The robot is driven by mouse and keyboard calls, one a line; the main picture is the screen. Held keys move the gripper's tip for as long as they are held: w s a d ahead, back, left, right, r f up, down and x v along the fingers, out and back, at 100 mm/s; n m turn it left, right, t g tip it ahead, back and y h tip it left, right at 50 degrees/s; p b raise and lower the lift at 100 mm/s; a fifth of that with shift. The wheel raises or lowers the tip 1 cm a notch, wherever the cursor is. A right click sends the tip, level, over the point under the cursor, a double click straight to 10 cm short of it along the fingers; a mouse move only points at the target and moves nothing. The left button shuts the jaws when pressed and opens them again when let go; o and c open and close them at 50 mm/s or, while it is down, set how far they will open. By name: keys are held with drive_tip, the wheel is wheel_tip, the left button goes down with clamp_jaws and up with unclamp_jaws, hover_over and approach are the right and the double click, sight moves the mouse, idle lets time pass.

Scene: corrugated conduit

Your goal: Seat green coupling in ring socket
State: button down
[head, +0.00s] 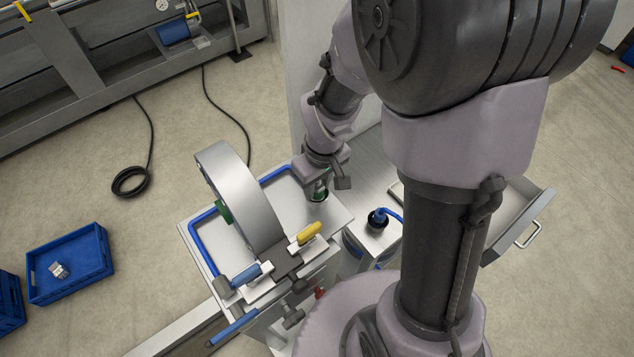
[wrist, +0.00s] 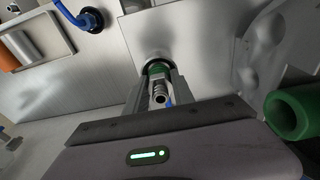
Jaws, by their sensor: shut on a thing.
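The green coupling (wrist: 157,68) is between the two fingers of my gripper (wrist: 158,78), which is shut on it. A ribbed grey conduit end (wrist: 159,95) shows just below it in the wrist view. The coupling's far end meets the dark ring socket (wrist: 154,55) in the metal plate; I cannot tell how deep it sits. In the head view my gripper (head: 319,184) points down at the bench top, with the green coupling (head: 320,194) at the dark ring socket (head: 320,199). My wrist hides part of it.
A large steel ring (head: 238,195) stands left of my gripper, with a thick green tube (wrist: 293,112) near it. Blue hose (head: 203,240) runs along the bench. Yellow-handled (head: 309,232) and blue-handled (head: 252,273) clamps are in front. A blue plug (head: 378,217) stands right.

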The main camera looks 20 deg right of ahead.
sight(320, 198)
drive_tip(key=shift+s+f+b, duration=1.05)
drive_tip(key=shift+f+b, duration=0.25)
drive_tip(key=shift+b, duration=0.05)
drive_tip(key=shift+w+r+p, duration=0.5)
drive_tip(key=shift+r+p, duration=0.15)
drive_tip(key=shift+r, duration=0.05)
drive_tip(key=shift+w+r+p, duration=0.45)
drive_tip(key=shift+r+p, duration=0.15)
drive_tip(key=shift+r, duration=0.15)
drive_tip(key=shift+s, duration=0.1)
drive_tip(key=shift+r, duration=0.1)
drive_tip(key=shift+w+r+p, duration=0.4)
drive_tip(key=shift+r+p, duration=0.05)
drive_tip(key=shift+r, duration=0.1)
drive_tip(key=shift+s+f+b, duration=0.1)
drive_tip(key=shift+f+b, duration=0.8)
